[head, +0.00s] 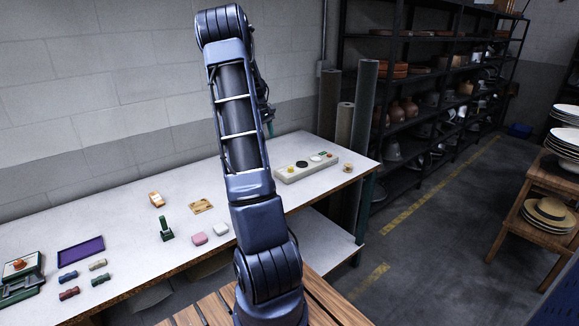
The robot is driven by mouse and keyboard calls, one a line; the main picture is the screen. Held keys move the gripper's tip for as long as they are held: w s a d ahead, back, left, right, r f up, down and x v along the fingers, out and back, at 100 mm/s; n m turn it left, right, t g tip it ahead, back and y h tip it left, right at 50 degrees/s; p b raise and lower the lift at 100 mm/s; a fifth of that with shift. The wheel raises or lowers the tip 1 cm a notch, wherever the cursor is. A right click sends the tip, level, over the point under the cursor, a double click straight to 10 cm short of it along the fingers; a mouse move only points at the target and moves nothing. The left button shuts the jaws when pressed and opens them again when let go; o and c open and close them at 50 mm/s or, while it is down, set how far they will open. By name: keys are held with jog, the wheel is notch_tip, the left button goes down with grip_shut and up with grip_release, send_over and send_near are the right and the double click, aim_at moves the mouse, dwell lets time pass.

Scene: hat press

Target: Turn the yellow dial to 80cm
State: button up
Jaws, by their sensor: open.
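A long beige control panel (308,170) lies on the white workbench (130,225), just right of my arm in the head view. A small yellow dial (290,169) sits near its left end. A black round part (301,163) is beside it, with small white, green and red parts farther right. The dial's markings are too small to read, so I cannot tell its setting. My arm rises through the middle of the view and bends at the top. My gripper cannot be made out; my arm hides the space behind it.
A purple tray (81,251), several small coloured blocks, a green stamp-like tool (166,230) and pink and white pieces lie on the bench at left. Dark shelves (430,90) stand behind at right. A wooden rack (535,215) holds hats at far right. Open floor lies between.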

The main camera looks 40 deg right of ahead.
jog(key=n+g, duration=0.1)
jog(key=g, duration=0.1)
send_near(291, 167)
jog(key=shift+h, duration=0.3)
jog(key=x, duration=0.8)
jog(key=shift+s+a+f, duration=0.15)
jog(key=shift+a+f, duration=0.1)
jog(key=shift+a, duration=0.05)
jog(key=c, duration=1)
